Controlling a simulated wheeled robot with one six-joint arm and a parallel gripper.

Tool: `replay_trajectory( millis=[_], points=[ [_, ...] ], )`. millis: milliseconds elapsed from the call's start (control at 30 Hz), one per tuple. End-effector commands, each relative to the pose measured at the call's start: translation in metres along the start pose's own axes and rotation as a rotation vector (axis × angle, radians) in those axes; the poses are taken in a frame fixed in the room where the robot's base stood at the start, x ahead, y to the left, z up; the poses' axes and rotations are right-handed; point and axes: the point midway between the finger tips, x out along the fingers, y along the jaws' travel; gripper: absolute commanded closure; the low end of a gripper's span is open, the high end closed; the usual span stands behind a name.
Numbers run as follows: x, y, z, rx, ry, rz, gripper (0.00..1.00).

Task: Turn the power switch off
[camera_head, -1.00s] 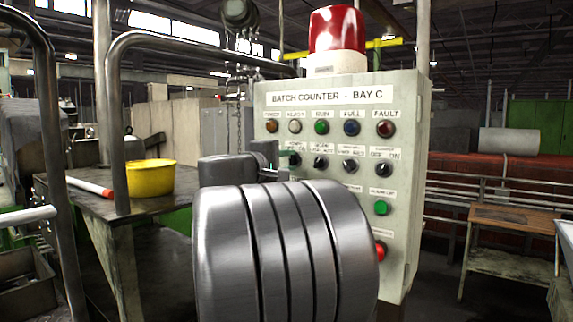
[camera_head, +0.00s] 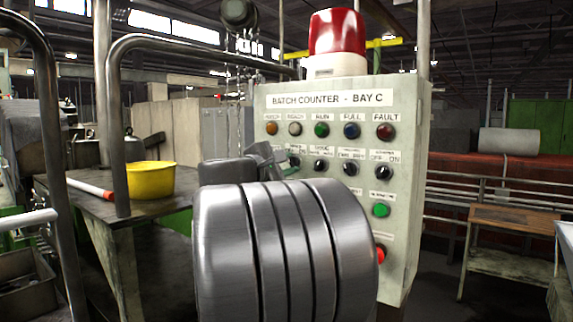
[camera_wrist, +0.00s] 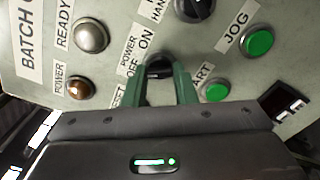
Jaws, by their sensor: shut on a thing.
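The power switch (camera_wrist: 160,67) is a dark rotary knob on the pale panel, beside its "POWER OFF ON" label in the wrist view. My gripper (camera_wrist: 164,80) has its green fingers on either side of the knob and is shut on it. The fingers hide part of the knob, so I cannot tell which way it points. In the head view my gripper (camera_head: 277,165) is rolled at a slant at the panel's left side, and my arm hides much of the switch area.
The batch counter panel (camera_head: 345,115) carries a red beacon (camera_head: 336,32), lamps and other knobs. In the wrist view the amber power lamp (camera_wrist: 80,88), a green start button (camera_wrist: 215,91) and a green jog button (camera_wrist: 259,42) are close by. A yellow bowl (camera_head: 151,181) stands left.

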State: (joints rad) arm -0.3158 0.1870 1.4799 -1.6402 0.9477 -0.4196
Motion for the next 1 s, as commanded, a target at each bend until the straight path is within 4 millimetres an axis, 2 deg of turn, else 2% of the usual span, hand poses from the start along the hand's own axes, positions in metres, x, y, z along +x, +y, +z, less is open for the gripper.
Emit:
replay_trajectory(
  millis=[300, 333, 400, 433, 767, 867, 1000],
  points=[
    [0.000, -0.001, -0.001, -0.003, 0.001, -0.001, 0.98],
    [0.000, -0.001, -0.001, -0.003, 0.001, -0.001, 0.69],
    [0.000, -0.001, -0.001, -0.003, 0.001, -0.001, 0.55],
    [0.000, -0.001, -0.001, -0.002, 0.001, -0.001, 0.53],
    [-0.003, 0.000, -0.001, -0.001, 0.001, 0.001, 0.53],
    [-0.013, -0.001, -0.001, 0.001, 0.002, 0.003, 0.53],
    [-0.036, -0.002, -0.003, 0.001, 0.005, 0.003, 0.53]
  ],
)
